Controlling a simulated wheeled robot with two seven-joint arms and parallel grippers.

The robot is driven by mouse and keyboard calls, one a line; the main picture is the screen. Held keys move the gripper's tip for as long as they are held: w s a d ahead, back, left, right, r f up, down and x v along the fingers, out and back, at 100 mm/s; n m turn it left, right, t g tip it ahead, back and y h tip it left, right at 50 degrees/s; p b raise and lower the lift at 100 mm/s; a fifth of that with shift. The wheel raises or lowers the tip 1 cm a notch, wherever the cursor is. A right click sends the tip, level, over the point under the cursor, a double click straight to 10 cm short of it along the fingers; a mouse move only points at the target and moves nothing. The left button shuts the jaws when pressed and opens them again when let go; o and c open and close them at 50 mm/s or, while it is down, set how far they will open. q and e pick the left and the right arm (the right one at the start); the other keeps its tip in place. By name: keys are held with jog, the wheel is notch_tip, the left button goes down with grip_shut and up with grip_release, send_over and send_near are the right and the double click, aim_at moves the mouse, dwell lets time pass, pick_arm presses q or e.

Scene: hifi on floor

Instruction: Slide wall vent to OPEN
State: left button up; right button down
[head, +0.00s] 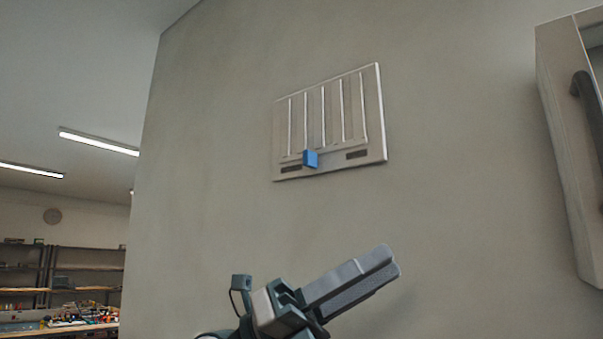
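The wall vent (376,133) is a pale plate with vertical slats, mounted on the grey wall in the upper middle of the head view. A small blue slider knob (311,159) sticks out near its lower edge. The knob stands between two dark labels, closer to the left label (291,169) than to the right label (357,154). The label text is too small to read. My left gripper (388,262) is below the vent, apart from it, pointing up and right. Its fingers lie together with nothing visible between them. My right gripper is out of view.
A pale cabinet (562,150) with a dark handle (587,115) juts from the wall at the right edge. The wall (210,200) around the vent is bare. Shelves (88,270) and a cluttered bench stand far off at lower left.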

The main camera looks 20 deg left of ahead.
pick_arm(q)
jog(key=a+r+t+y, duration=0.5)
jog(key=r+t+y, duration=0.35)
jog(key=r, duration=0.25)
jog(key=s+a+r+n+t+y, duration=0.2)
jog(key=a+r+n+y, duration=0.1)
jog(key=a, duration=0.4)
jog(key=s+a+r+n+t+y, duration=0.2)
jog(key=a+r+n+t+y, duration=0.1)
jog(key=a+r+y, duration=0.3)
jog(key=shift+s+a+r+n, duration=0.4)
jog(key=shift+a+r, duration=0.2)
jog(key=shift+r, duration=0.35)
jog(key=shift+t, duration=0.25)
jog(key=shift+w, duration=0.1)
jog(key=p, duration=0.8)
send_near(305, 152)
jog(key=x, duration=0.8)
jog(key=shift+w+d, duration=0.15)
jog(key=shift+w, duration=0.3)
